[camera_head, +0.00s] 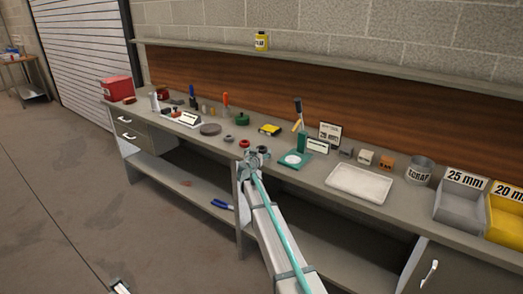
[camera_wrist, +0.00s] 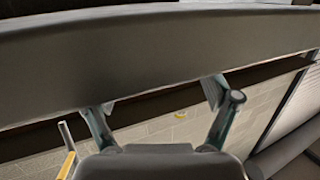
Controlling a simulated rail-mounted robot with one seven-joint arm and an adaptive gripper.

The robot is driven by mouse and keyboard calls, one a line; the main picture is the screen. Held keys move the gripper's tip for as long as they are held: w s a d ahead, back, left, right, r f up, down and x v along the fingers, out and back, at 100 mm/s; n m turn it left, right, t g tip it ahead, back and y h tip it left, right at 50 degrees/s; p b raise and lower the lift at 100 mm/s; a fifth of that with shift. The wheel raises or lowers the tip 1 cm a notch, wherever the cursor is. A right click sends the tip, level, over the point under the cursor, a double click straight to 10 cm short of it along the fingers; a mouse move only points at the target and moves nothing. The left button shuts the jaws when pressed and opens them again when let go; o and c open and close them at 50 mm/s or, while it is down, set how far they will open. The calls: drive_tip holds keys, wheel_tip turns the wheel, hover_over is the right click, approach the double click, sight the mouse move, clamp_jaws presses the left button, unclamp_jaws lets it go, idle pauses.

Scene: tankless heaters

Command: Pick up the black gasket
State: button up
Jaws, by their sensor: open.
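A small dark ring (camera_head: 229,139), which looks like the black gasket, lies flat near the front of the bench, left of my gripper; it is too small to make out its colour surely. A reddish ring (camera_head: 243,142) lies just right of it. My gripper (camera_head: 254,154) is at the bench's front edge, close to the rings but apart from the dark one. In the wrist view my gripper (camera_wrist: 160,97) has its two fingers spread with nothing between them. I cannot make out the gasket in that view.
The long grey bench (camera_head: 330,207) holds a round grey plate (camera_head: 210,129), a green pot (camera_head: 242,118), a yellow device (camera_head: 270,129), a green press (camera_head: 297,158) and a white tray (camera_head: 359,184). Bins (camera_head: 461,205) stand at right. A shelf (camera_head: 330,63) runs above.

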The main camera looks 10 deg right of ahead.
sight(260, 151)
drive_tip(key=p+x, duration=0.1)
drive_tip(key=x, duration=0.1)
drive_tip(key=p+x, duration=0.1)
drive_tip(key=x, duration=0.2)
drive_tip(key=shift+s+f, duration=0.1)
drive_tip(key=shift+f, duration=0.1)
drive_tip(key=c, duration=1.3)
drive_tip(key=shift+r, duration=0.1)
